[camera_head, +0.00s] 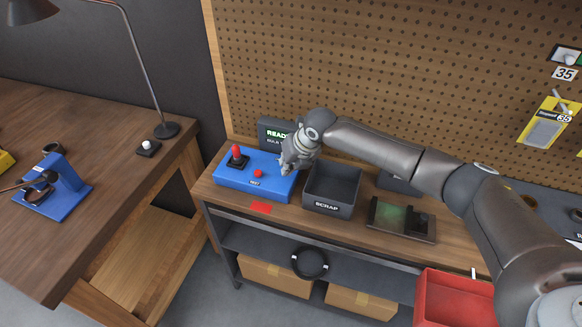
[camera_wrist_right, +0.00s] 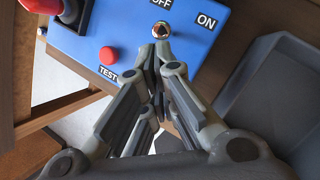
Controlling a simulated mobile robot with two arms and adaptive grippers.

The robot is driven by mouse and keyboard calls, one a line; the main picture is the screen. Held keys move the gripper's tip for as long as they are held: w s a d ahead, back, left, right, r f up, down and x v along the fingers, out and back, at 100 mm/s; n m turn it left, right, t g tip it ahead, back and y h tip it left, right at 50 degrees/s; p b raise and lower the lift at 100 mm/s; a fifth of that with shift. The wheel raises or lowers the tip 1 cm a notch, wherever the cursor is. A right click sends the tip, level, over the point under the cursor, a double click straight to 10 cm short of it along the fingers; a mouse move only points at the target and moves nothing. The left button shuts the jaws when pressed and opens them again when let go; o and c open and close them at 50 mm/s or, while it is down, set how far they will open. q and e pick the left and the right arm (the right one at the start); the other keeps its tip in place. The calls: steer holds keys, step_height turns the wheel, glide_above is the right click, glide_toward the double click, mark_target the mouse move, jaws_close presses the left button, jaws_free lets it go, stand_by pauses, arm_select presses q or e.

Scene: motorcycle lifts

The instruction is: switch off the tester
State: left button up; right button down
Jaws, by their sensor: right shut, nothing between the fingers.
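The tester is a blue box (camera_head: 226,181) on the bench, with a red-knobbed lever (camera_head: 236,151) and a red button (camera_head: 258,173) on top. In the right wrist view the box (camera_wrist_right: 205,50) shows a small metal switch (camera_wrist_right: 161,30) between the labels OFF and ON, and the red button (camera_wrist_right: 109,55) marked TEST. I cannot tell which way the switch points. My right gripper (camera_head: 287,164) is over the box's right end. In the wrist view its shut, empty fingertips (camera_wrist_right: 158,52) are close to the switch; contact is unclear. My left gripper is out of view.
A display reading READY (camera_head: 272,131) stands behind the tester. A dark SCRAP bin (camera_head: 332,207) stands right of it, then a tray (camera_head: 402,236). A pegboard (camera_head: 400,80) rises behind. A wooden table (camera_head: 95,180) stands left.

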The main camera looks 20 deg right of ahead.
steer(key=shift+w+a, duration=0.2)
steer(key=shift+w, duration=0.05)
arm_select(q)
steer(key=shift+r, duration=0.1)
arm_select(e)
steer(key=shift+s+r, duration=0.1)
steer(key=shift+r, duration=0.05)
steer(key=shift+r+p, duration=0.7)
steer(key=shift+p, duration=0.05)
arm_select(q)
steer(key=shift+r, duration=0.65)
